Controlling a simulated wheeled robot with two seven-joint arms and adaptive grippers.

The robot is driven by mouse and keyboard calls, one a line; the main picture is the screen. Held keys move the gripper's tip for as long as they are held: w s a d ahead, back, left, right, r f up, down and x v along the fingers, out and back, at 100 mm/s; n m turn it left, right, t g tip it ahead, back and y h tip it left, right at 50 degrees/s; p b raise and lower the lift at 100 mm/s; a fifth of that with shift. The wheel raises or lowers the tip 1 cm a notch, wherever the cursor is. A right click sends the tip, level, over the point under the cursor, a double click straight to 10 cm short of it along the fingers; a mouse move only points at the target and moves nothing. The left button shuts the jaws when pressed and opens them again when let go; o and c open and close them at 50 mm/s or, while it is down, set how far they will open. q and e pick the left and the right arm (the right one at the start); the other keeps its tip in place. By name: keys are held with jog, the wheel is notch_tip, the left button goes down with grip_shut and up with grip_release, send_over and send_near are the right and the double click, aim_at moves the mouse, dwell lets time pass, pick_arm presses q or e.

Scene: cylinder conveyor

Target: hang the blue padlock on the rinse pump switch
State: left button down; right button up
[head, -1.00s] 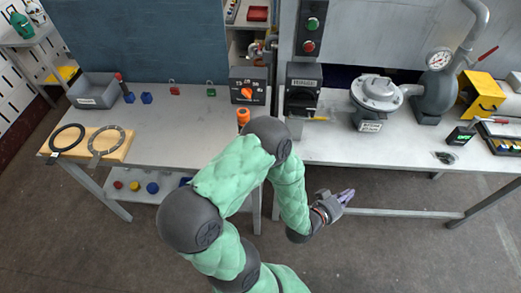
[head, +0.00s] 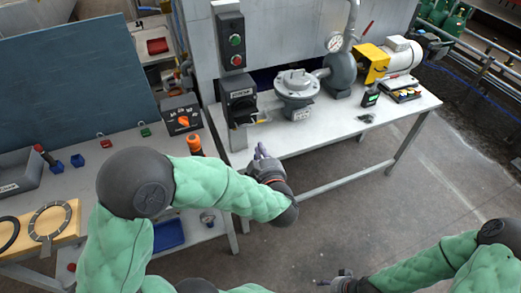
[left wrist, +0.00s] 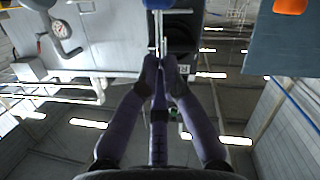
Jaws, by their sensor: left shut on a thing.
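My left gripper (head: 261,151) points at the black switch box from in front of the right bench's edge. In the left wrist view, its fingers (left wrist: 160,65) are shut on the silver shackle of the blue padlock (left wrist: 158,4), whose body shows at the top edge. The padlock is not clear in the head view.
A switch box with an orange knob (head: 180,114) and an orange-topped object (head: 195,144) are left of the panel. Red (head: 105,141) and green (head: 145,130) padlocks lie on the left bench. A pump (head: 295,92) stands right of the switch. Floor before the right bench is clear.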

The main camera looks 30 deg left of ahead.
pick_arm(q)
jog(key=shift+s+r, duration=0.15)
jog(key=shift+r, duration=0.1)
dwell(0.3)
jog(key=shift+a, duration=0.25)
jog(key=a+r+b+x, duration=0.1)
jog(key=b+x, duration=0.1)
jog(key=x, duration=0.7)
jog(key=shift+s+a+r, duration=0.15)
jog(key=shift+s+r, duration=0.1)
dwell(0.7)
jog(key=shift+w+a, duration=0.65)
jog(key=shift+a, duration=0.15)
dwell(0.5)
